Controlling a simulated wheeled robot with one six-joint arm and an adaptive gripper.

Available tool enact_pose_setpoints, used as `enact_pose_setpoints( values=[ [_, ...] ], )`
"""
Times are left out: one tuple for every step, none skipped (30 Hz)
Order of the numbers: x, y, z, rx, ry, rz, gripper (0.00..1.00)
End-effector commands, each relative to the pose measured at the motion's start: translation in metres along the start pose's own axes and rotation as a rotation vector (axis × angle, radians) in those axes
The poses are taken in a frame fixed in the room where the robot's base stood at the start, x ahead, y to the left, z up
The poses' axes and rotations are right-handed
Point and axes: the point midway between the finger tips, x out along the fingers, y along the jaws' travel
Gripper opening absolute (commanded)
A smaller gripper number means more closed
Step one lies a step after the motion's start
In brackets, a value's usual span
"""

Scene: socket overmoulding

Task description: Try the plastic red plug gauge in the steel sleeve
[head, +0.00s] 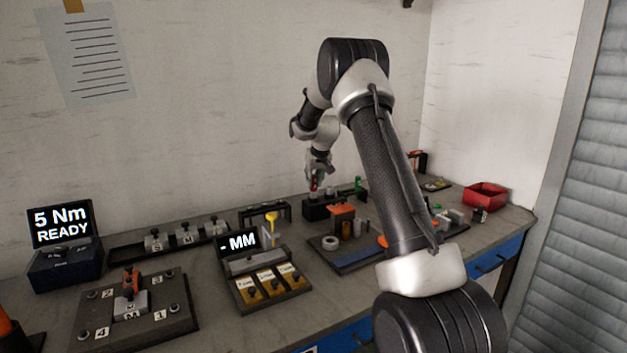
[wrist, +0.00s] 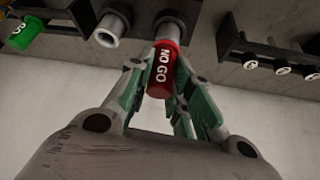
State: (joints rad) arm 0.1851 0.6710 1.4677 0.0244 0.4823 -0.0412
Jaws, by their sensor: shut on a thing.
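The red plug gauge (wrist: 163,70), marked NO GO, is between the green-padded fingers of my gripper (wrist: 160,78) in the wrist view. My gripper is shut on it. A grey cylinder (wrist: 173,27) continues from its far end to a dark rack; I cannot tell whether this is the gauge's pin or a sleeve. A grey hollow sleeve-like part (wrist: 112,30) sits to its left. In the head view, my gripper (head: 317,178) is over the black rack (head: 322,211), with the red gauge (head: 314,186) small below it. I cannot tell which part is the steel sleeve.
A green gauge (wrist: 25,32) is at the left of the wrist view. A dark rack with several round-ended parts (wrist: 238,50) is at the right. In the head view, a board with a pale ring (head: 330,243) lies in front, and a red bin (head: 486,194) stands far right.

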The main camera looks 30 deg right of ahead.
Motion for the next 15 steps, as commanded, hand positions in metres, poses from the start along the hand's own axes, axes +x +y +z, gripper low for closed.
enact_pose_setpoints(
  values=[
    [-0.001, 0.0, -0.001, 0.0, 0.001, 0.0, 0.0],
    [-0.001, 0.0, -0.001, 0.0, 0.001, 0.0, 0.0],
    [-0.002, 0.0, -0.001, 0.0, 0.001, 0.0, 0.0],
    [-0.003, 0.0, -0.002, 0.0, 0.001, 0.0, 0.0],
    [-0.003, 0.0, -0.002, 0.0, 0.001, 0.0, 0.0],
    [-0.004, 0.0, -0.003, 0.0, 0.002, 0.0, 0.0],
    [-0.005, 0.0, -0.004, 0.0, 0.002, 0.0, 0.0],
    [-0.006, 0.0, -0.004, 0.0, 0.002, 0.0, 0.0],
    [-0.007, 0.0, -0.005, 0.0, 0.002, 0.0, 0.0],
    [-0.008, 0.0, -0.005, 0.0, 0.002, 0.0, 0.0],
    [-0.009, 0.0, -0.006, 0.0, 0.002, 0.0, 0.0],
    [-0.01, 0.0, -0.006, 0.0, 0.001, 0.0, 0.0],
    [-0.011, 0.0, -0.007, 0.0, 0.001, 0.0, 0.0],
    [-0.012, 0.0, -0.007, 0.0, 0.001, 0.0, 0.0],
    [-0.013, 0.0, -0.008, 0.0, 0.001, 0.0, 0.0]
  ],
)
